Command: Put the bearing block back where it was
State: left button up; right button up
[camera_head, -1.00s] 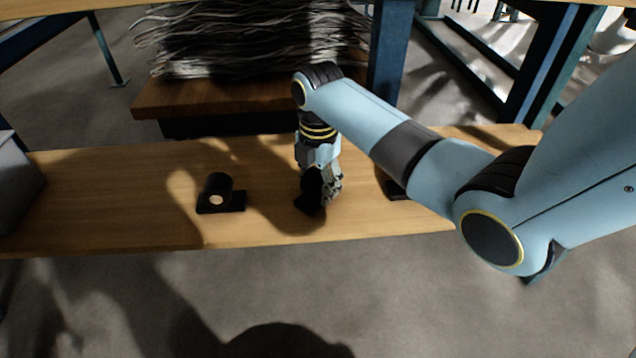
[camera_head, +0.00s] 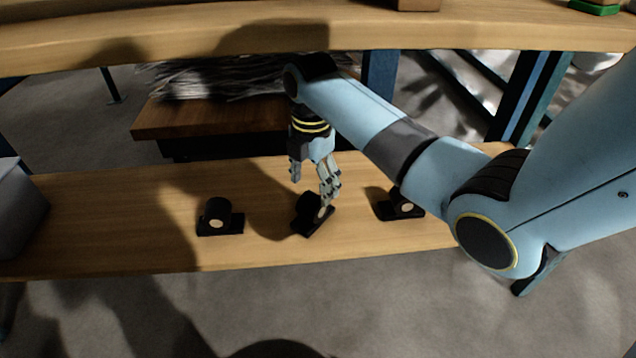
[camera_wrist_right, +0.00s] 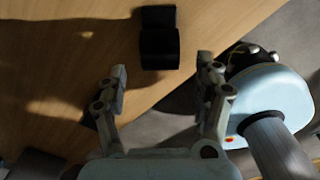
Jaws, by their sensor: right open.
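Three black bearing blocks, each with a pale round face, stand on the wooden shelf board: a left one (camera_head: 218,217), a middle one (camera_head: 312,216) turned askew to the board, and a right one (camera_head: 402,206) partly behind my arm. My right gripper (camera_head: 311,188) is open, with its fingers spread just above and beside the middle block; I cannot tell whether they touch it. In the right wrist view a black block (camera_wrist_right: 159,40), apparently the middle one, lies just beyond the open fingertips (camera_wrist_right: 162,68). My left gripper is not in view.
The wooden board (camera_head: 110,222) has free room left of the blocks; a grey bin (camera_head: 14,210) stands at its left end. An upper wooden shelf (camera_head: 230,35) crosses above. Behind is a wooden platform (camera_head: 190,122) with a stack of grey strands. Blue posts (camera_head: 379,75) stand behind.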

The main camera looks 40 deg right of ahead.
jog(key=shift+s+r, duration=0.1)
jog(key=shift+r, duration=0.15)
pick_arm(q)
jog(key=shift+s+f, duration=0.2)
pick_arm(e)
jog(key=s+f+m, duration=0.3)
jog(key=s+m, duration=0.3)
jog(key=s, duration=0.4)
jog(key=s+a+f+m, duration=0.1)
jog(key=s+f+m, duration=0.2)
jog(key=s+m, duration=0.4)
jog(key=s+f+m, duration=0.4)
jog(key=s+m, duration=0.2)
jog(key=s, duration=0.9)
jog(key=shift+a+m+t+h, duration=0.3)
jog(key=shift+a+m+h, duration=0.1)
pick_arm(q)
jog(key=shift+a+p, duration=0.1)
jog(key=shift+p, duration=0.2)
pick_arm(e)
jog(key=shift+s, duration=0.1)
